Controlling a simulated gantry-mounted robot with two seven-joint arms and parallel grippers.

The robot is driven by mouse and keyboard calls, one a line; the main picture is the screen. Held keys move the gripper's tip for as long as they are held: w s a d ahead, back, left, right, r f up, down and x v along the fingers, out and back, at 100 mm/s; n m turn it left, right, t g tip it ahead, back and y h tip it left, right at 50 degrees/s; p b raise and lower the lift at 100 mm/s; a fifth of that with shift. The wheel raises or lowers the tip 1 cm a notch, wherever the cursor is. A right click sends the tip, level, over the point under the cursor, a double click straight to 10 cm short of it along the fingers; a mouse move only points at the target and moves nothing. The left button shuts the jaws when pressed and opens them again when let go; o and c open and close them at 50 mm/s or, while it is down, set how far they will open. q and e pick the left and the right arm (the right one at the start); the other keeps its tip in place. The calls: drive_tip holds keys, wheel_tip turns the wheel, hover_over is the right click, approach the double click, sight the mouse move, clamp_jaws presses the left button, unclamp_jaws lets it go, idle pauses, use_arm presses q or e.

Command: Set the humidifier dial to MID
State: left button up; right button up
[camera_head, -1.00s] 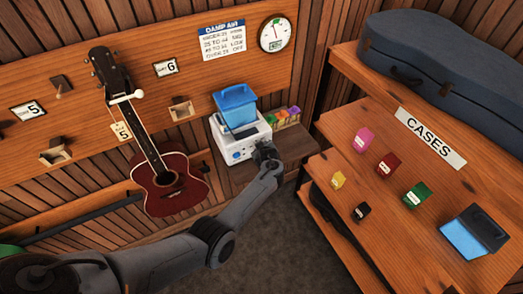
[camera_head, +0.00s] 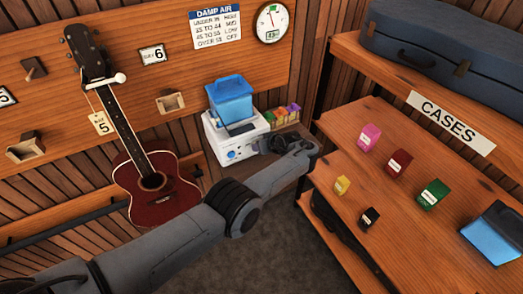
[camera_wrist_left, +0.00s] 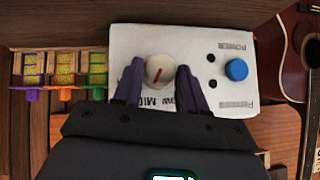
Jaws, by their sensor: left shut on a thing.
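The humidifier (camera_head: 222,150) is a white box with a blue tank (camera_head: 231,98) on top, standing against the wall. The left wrist view shows its white front panel (camera_wrist_left: 215,40) with a cream dial (camera_wrist_left: 160,71) bearing a red pointer line. The pointer runs roughly along the fingers, slightly tilted. Part of the lettering, including "MID", shows by the dial; the rest is hidden by my fingers. My left gripper (camera_wrist_left: 158,77) has one finger on each side of the dial and is shut on it. In the head view, my left gripper (camera_head: 262,145) is at the humidifier's right front. My right gripper is out of view.
A blue button (camera_wrist_left: 236,70) sits beside the dial. A red ukulele (camera_head: 155,190) hangs at left. A "DAMP AIR" chart (camera_head: 216,29) and round gauge (camera_head: 272,22) are on the wall. Wooden case shelves (camera_head: 400,140) rise close on the right.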

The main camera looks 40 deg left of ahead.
use_arm(q)
drive_tip(key=shift+f, duration=0.15)
idle(0.3)
drive_tip(key=o, duration=1.1)
drive_tip(key=shift+a, duration=0.1)
drive_tip(key=shift+c, duration=0.2)
drive_tip(key=shift+d+r+p, duration=0.3)
drive_tip(key=shift+r, duration=0.15)
drive_tip(key=p+v, duration=0.4)
drive_tip(key=v, duration=0.6)
drive_tip(key=shift+s+f, duration=0.1)
